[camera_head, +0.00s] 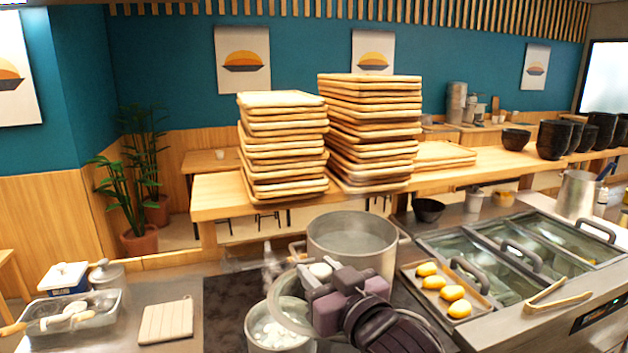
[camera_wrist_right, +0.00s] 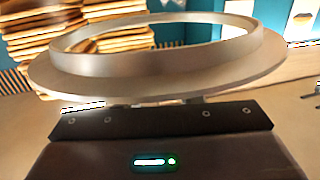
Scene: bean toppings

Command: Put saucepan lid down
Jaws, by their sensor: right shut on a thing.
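My right gripper (camera_head: 322,284) is shut on the saucepan lid. The lid (camera_wrist_right: 160,76), a round disc with a raised pale rim, fills the upper middle of the right wrist view. In the head view, part of the lid's edge (camera_head: 275,309) shows beside the gripper, tilted and over the saucepan. The saucepan (camera_head: 256,343) holds white pieces and stands at the bottom middle. The gripper hides part of the lid, so I cannot tell whether lid and saucepan touch. My left gripper is not in view.
A large steel pot (camera_head: 345,252) stands right behind. A tray (camera_head: 462,308) of yellow pieces and tongs (camera_head: 545,296) lie to the right. A pale ribbed board (camera_head: 166,321) and a clear container (camera_head: 75,325) lie to the left. Stacked wooden trays (camera_head: 372,130) stand on the back counter.

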